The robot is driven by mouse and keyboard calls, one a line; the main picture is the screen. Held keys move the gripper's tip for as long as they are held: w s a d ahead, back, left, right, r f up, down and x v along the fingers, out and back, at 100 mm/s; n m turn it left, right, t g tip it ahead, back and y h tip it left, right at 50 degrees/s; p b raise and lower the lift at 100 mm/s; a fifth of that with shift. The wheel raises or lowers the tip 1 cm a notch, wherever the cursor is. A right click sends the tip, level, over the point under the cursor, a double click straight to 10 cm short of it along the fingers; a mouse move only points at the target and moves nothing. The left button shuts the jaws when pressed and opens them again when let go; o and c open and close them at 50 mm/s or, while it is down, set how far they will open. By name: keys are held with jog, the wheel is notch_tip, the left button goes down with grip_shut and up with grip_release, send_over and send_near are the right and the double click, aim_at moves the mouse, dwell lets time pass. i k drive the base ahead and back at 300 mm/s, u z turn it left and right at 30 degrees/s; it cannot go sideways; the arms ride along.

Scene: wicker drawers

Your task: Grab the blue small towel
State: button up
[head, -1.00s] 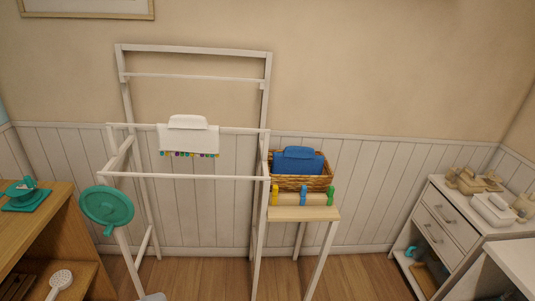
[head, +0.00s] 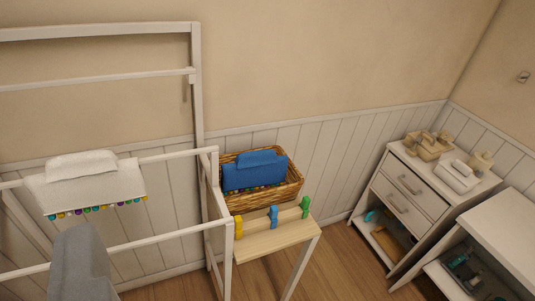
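The blue small towel (head: 255,172) is folded, with a smaller folded piece on top and coloured beads along its lower edge. It lies in a brown wicker basket (head: 291,194), on a small wooden-topped stand (head: 275,241) against the wall, near the middle of the head view. My gripper is not recognisable in this view, so its opening is not shown.
A white towel (head: 85,182) with coloured beads hangs on the white rack (head: 170,236) at left. Coloured clips (head: 274,216) sit on the stand's front edge. An unclear grey shape (head: 82,266) overlaps the rack. White drawers (head: 405,205) stand at right; floor shows between.

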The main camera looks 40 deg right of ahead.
aim_at(250, 169)
jog(key=z, duration=0.45)
jog(key=i, duration=1.1)
jog(key=z, duration=1.1)
jog(key=i, duration=0.65)
jog(key=z, duration=0.25)
jog(key=k, duration=0.9)
jog(key=z, duration=0.2)
jog(key=i, duration=0.9)
jog(key=u, duration=0.05)
